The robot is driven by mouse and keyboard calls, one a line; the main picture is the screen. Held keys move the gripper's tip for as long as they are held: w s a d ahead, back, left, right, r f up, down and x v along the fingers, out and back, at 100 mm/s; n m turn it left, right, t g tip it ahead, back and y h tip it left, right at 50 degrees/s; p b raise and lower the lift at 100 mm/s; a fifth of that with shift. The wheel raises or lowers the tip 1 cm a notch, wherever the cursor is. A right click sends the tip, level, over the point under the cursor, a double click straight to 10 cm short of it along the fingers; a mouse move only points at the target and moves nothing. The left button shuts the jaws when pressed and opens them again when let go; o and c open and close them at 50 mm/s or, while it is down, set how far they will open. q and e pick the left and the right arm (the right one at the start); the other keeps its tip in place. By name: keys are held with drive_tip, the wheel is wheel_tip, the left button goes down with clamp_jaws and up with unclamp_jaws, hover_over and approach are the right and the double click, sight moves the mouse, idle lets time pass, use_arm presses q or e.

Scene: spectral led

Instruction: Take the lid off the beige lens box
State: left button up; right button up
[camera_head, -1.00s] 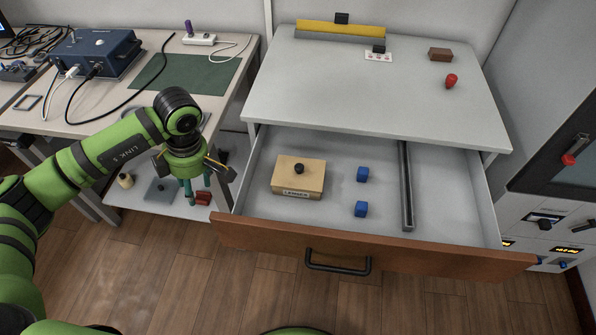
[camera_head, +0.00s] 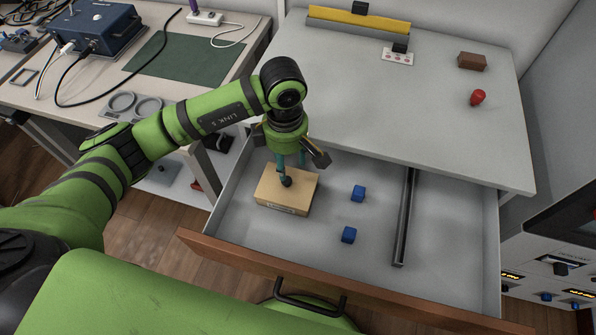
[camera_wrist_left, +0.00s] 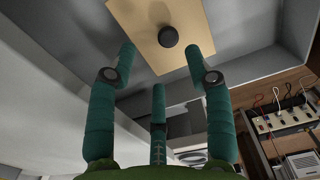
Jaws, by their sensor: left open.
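The beige lens box (camera_head: 296,194) sits in the left part of the open drawer, with its lid on. A round black knob (camera_head: 287,181) stands on the lid. In the left wrist view the lid (camera_wrist_left: 143,30) and its knob (camera_wrist_left: 168,36) lie beyond the fingertips. My left gripper (camera_head: 290,170) is over the box, pointing down, with its teal fingers close to the knob. In the left wrist view the gripper (camera_wrist_left: 158,60) is open, its fingers spread and empty. My right gripper is not in view.
The cabinet top (camera_head: 400,110) overhangs the drawer's back. A desk with a blue device (camera_head: 95,28) stands at left.

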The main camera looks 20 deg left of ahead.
sight(287, 180)
use_arm(q)
drive_tip(key=f, duration=0.1)
drive_tip(key=s+f+p, duration=0.1)
drive_tip(key=shift+s+a+f, duration=0.15)
drive_tip(key=shift+s+f, duration=0.05)
drive_tip(key=shift+f, duration=0.2)
wheel_tip(287, 180, down, 2)
drive_tip(key=shift+f, duration=0.25)
drive_tip(key=shift+w+f, duration=0.1)
drive_tip(key=shift+f, duration=0.3)
drive_tip(key=c, duration=1)
drive_tip(key=shift+c, duration=0.2)
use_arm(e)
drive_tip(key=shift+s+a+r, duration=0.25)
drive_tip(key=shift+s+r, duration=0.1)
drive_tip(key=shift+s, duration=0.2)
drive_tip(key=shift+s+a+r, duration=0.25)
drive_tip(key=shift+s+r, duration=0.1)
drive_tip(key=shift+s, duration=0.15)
